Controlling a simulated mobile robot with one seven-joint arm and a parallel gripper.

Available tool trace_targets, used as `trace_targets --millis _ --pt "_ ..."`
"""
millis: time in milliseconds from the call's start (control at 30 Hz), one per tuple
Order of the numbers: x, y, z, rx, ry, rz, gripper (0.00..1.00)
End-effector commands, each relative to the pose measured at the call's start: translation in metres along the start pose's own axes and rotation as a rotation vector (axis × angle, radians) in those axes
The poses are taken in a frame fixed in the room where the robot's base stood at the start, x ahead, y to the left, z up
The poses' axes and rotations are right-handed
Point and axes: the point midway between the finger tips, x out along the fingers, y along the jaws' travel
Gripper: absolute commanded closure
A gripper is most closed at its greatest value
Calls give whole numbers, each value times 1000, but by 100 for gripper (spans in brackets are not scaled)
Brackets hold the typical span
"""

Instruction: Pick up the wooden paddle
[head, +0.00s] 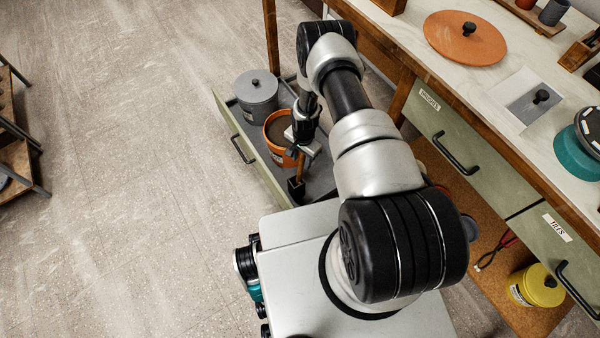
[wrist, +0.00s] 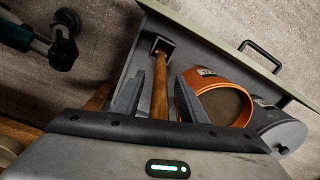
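A tool with a wooden handle (wrist: 160,88) and a dark square head (wrist: 161,45) lies in the open drawer (wrist: 215,40). It is the one paddle-like thing I see; I cannot tell if its head is wood. In the head view its handle (head: 300,166) and dark head (head: 296,187) show below my gripper (head: 302,150). In the wrist view my gripper (wrist: 160,76) is open, with one finger on each side of the handle and visible gaps. The near end of the handle is hidden behind the gripper body.
The drawer's front wall (head: 246,152) borders open floor. The worktop (head: 480,75) with pottery things is to the right. A yellow pot (head: 537,286) sits on the lower shelf.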

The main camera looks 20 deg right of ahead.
Motion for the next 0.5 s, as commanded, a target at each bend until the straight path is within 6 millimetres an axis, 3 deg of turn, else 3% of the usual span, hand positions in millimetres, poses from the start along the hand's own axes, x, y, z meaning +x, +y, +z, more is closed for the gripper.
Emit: trace_targets --millis 100,333,500 --pt "11 0 0 0 0 -1 62" --pt "11 0 0 0 0 0 62" --pt "11 0 0 0 0 0 89"
